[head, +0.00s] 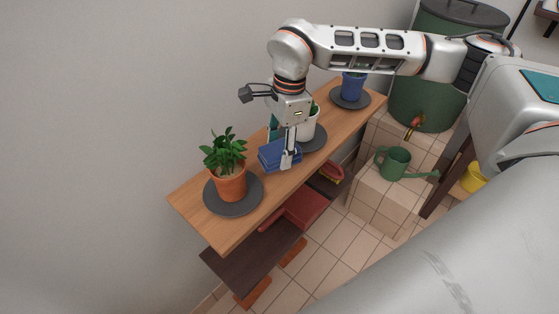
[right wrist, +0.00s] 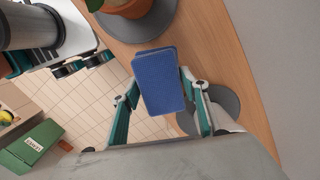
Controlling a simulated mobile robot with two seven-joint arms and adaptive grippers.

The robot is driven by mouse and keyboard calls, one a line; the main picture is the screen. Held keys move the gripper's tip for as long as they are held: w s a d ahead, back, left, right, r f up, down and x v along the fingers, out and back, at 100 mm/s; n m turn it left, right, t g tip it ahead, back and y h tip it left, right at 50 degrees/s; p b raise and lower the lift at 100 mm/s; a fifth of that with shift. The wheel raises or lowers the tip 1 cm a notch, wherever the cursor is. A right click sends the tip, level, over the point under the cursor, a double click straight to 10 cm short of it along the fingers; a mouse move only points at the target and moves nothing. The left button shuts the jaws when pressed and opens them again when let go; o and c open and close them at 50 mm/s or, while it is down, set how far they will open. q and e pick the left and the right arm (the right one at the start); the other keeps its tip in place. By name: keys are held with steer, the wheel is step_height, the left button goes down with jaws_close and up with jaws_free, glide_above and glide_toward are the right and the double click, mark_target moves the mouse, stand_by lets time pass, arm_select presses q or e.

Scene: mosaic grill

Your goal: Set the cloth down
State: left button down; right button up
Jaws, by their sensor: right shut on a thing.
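The blue folded cloth (head: 272,156) is held by my right gripper (head: 287,162) over the wooden shelf (head: 200,210), between the terracotta pot and the white pot. The right wrist view shows the cloth (right wrist: 160,80) between the two fingers, which are shut on it; it overlaps the shelf's edge there. I cannot tell whether its underside touches the shelf. My left gripper is not in view.
A terracotta pot with a leafy plant (head: 231,184) stands on a dark saucer to the left. A white pot (head: 308,124) and a blue pot (head: 352,86) stand on saucers farther along. A dark bench (head: 250,257) with red items is below. A green watering can (head: 393,162) stands on a tiled block to the right.

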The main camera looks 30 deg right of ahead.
mark_target(279, 163)
step_height(279, 163, down, 4)
steer(key=shift+f, duration=0.2)
steer(key=shift+f, duration=0.15)
steer(key=o, duration=1.1)
steer(key=shift+c, duration=0.2)
